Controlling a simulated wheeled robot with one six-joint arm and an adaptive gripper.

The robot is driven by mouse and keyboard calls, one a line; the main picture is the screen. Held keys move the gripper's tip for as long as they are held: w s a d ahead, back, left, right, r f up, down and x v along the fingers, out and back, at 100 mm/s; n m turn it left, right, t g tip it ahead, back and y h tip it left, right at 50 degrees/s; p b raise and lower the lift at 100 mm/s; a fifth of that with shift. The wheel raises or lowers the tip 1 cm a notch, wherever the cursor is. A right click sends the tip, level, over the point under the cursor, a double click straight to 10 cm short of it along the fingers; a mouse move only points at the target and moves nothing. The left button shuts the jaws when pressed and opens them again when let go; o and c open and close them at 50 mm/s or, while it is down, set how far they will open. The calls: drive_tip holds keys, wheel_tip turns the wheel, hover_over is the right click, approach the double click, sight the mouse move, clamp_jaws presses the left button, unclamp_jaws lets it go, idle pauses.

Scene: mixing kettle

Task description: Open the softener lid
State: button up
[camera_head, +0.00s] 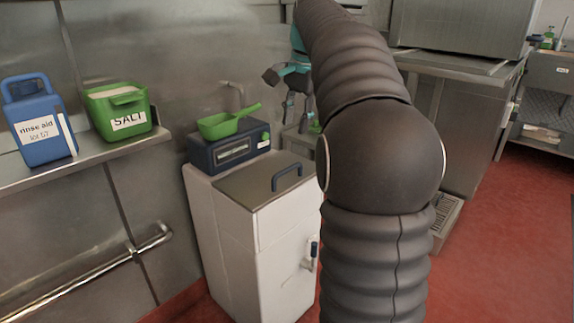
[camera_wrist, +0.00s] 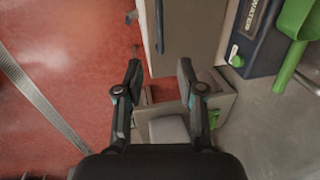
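The softener is a white cabinet (camera_head: 228,232) with a flat grey lid (camera_head: 245,184) on top, which looks closed. A dark blue handle (camera_head: 287,176) stands up from the lid. In the wrist view the lid (camera_wrist: 193,35) is at the top, with its handle (camera_wrist: 160,27) along the left edge. My gripper (camera_head: 289,88) is raised behind the softener in the head view, partly hidden by my arm. In the wrist view my gripper (camera_wrist: 160,78) has its fingers spread apart, with nothing between them. It is apart from the handle.
A dark blue control box (camera_head: 230,147) with a green scoop (camera_head: 228,122) on it sits behind the lid. A grey bin (camera_wrist: 185,118) lies below my fingers in the wrist view. A shelf (camera_head: 88,156) at left holds a rinse aid jug (camera_head: 38,125) and a salt tub (camera_head: 119,108).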

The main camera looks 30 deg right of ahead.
sight(289, 169)
drive_tip(key=f+b, duration=0.1)
drive_tip(key=f, duration=0.3)
drive_tip(key=w+f+b, duration=0.1)
drive_tip(key=f, duration=0.3)
drive_tip(key=w+a+f+b, duration=0.1)
drive_tip(key=f, duration=0.3)
drive_tip(key=shift+f, duration=0.2)
clamp_jaws()
